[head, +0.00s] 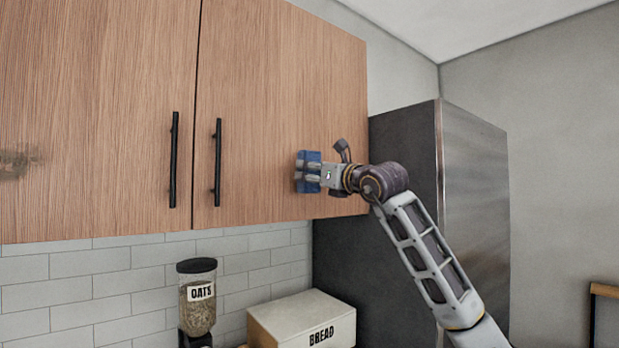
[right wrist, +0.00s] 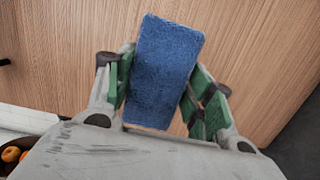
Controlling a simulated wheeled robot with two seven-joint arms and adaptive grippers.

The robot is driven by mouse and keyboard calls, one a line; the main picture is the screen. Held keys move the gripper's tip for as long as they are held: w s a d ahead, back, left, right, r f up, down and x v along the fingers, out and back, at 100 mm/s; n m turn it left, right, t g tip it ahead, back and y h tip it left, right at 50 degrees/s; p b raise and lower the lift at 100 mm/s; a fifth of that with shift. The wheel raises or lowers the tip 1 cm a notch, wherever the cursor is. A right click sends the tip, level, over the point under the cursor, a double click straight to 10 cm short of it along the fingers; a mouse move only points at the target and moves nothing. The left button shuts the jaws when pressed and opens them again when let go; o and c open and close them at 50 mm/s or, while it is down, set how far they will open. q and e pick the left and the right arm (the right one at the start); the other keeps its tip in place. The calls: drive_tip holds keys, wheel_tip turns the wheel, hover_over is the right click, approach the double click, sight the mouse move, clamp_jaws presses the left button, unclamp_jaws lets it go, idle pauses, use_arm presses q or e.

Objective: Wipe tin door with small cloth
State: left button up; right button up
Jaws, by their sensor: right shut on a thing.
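The small cloth is a blue block-like pad (head: 309,157), which also fills the middle of the right wrist view (right wrist: 165,70). My right gripper (head: 308,172) is shut on it, with green-padded fingers on both sides in the wrist view (right wrist: 162,100). The cloth is against or very close to the right wooden cupboard door (head: 275,80), right of its black handle; contact is unclear. The left wooden door (head: 100,90) has a dark smudge (head: 16,163) at its far left. No door marked as tin is seen. My left gripper is not in view.
Black vertical handles (head: 174,160) (head: 217,162) stick out from the doors. Below stand an oats dispenser (head: 197,305) and a bread box (head: 300,322). A tall dark fridge-like unit (head: 470,200) stands to the right, behind my right arm. Fruit (right wrist: 12,155) shows at the wrist view's lower left.

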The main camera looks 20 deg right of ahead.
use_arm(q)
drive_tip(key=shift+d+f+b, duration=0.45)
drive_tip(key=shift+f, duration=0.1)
use_arm(e)
drive_tip(key=shift+v, duration=1.05)
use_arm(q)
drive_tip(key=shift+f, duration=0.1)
use_arm(e)
drive_tip(key=shift+r, duration=0.15)
use_arm(q)
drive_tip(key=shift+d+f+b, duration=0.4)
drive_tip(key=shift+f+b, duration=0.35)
drive_tip(key=shift+b, duration=0.05)
use_arm(e)
drive_tip(key=shift+r+v, duration=0.1)
drive_tip(key=shift+v, duration=0.65)
drive_tip(key=shift+r+v, duration=0.15)
drive_tip(key=shift+v, duration=0.6)
